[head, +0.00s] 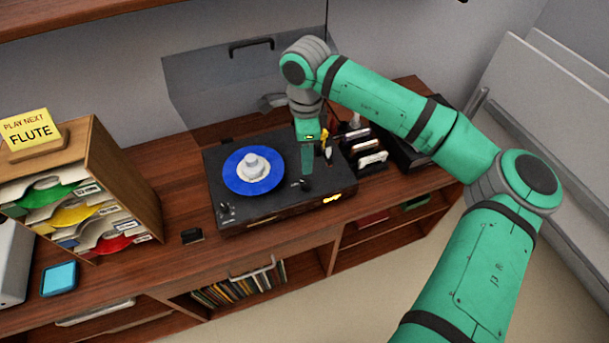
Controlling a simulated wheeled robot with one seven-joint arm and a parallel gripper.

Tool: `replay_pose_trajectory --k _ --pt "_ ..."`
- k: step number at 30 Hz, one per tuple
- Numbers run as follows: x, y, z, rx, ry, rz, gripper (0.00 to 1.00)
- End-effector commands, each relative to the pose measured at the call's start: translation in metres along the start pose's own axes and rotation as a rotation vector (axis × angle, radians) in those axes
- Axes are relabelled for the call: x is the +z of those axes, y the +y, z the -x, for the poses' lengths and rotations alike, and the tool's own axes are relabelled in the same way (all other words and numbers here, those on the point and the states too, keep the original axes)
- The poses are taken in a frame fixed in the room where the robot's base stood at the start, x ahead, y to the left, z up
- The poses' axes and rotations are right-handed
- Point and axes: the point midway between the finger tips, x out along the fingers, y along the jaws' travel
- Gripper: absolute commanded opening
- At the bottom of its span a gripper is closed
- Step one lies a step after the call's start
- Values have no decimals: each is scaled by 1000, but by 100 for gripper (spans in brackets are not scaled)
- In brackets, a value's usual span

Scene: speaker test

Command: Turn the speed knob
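A black record player (240,209) stands on the wooden sideboard. A blue disc (237,180) with a white centre piece (253,165) lies on its platter. Small controls (226,209) show at the deck's front left corner; I cannot tell which is the speed knob. A small dark part (304,185) shows on the deck's right side, just below my gripper. My gripper (307,172) points down over the right side of the deck. Its fingers are too small and partly hidden, so I cannot tell whether they are open or touch anything.
A grey lid (215,85) with a dark handle stands behind the deck. A wooden sorter (125,165) with coloured sleeves and a yellow "PLAY NEXT FLUTE" sign (30,133) stands left. A rack of small items (370,158) stands close to the deck's right. A small black block (192,236) lies in front.

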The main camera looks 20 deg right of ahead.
Motion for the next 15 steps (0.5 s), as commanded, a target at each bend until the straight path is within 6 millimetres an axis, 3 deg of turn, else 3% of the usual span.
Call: replay_pose_trajectory --k 15 --pt "2 1 -83 2 -6 0 43"
